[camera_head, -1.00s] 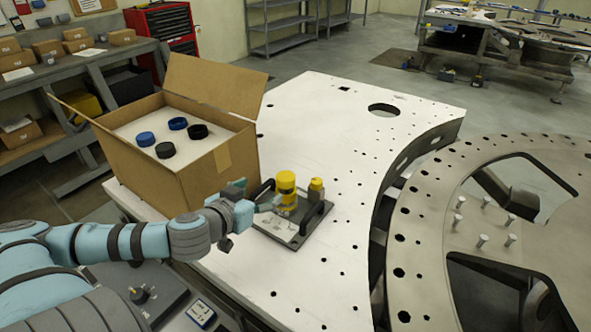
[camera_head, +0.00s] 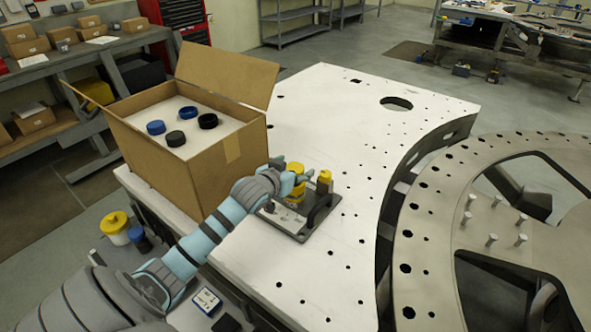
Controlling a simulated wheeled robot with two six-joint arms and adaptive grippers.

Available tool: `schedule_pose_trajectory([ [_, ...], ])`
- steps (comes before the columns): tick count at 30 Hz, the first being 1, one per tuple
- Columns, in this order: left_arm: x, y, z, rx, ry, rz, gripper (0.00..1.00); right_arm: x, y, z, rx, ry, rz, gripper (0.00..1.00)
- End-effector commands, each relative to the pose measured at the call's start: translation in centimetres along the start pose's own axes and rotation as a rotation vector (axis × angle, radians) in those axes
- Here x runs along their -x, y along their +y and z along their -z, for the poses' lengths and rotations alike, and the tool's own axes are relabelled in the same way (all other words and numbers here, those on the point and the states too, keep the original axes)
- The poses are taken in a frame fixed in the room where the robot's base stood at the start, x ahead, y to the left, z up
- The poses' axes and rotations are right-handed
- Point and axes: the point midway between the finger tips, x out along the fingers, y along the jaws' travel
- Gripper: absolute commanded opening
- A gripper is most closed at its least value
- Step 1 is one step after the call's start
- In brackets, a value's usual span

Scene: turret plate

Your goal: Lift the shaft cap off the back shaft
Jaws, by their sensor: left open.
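A dark fixture plate (camera_head: 288,227) with a handle lies on the white table. It carries a large yellow cylindrical cap (camera_head: 296,169) and, to its right, a smaller yellow-topped piece (camera_head: 325,178). I cannot tell for certain from this view which one sits on the back shaft; the shafts are hidden. My left gripper (camera_head: 303,179) is open at the large yellow cap, with its fingers across the cap's front and partly hiding it. Contact cannot be made out. My right gripper is not in view.
An open cardboard box (camera_head: 192,172) with blue and black caps in white foam stands left of the fixture. A yellow-lidded tub (camera_head: 115,229) is at lower left. A large ring plate (camera_head: 425,235) with upright pins lies right. The white table (camera_head: 345,125) is clear behind the fixture.

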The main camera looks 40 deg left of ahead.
Motion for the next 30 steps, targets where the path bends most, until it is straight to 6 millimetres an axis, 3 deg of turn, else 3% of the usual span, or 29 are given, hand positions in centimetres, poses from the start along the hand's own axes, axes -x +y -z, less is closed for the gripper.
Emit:
schedule_pose_trajectory([
  [3, 0.0, 0.0, -0.1, -0.001, 0.0, 0.0, 0.69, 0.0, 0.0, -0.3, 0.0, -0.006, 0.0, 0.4],
  [11, 0.1, -0.1, -0.1, -0.001, -0.001, 0.001, 0.28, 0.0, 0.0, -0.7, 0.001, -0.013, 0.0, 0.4],
  [23, 0.3, -0.1, 0.5, -0.001, 0.0, 0.002, 0.26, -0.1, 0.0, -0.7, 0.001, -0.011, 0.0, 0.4],
  [26, 0.8, -0.1, 1.8, -0.002, 0.003, 0.002, 0.26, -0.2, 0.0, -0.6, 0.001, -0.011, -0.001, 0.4],
  [30, 2.2, -0.1, 5.4, -0.004, 0.006, 0.002, 0.26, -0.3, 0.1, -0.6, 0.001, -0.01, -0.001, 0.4],
])
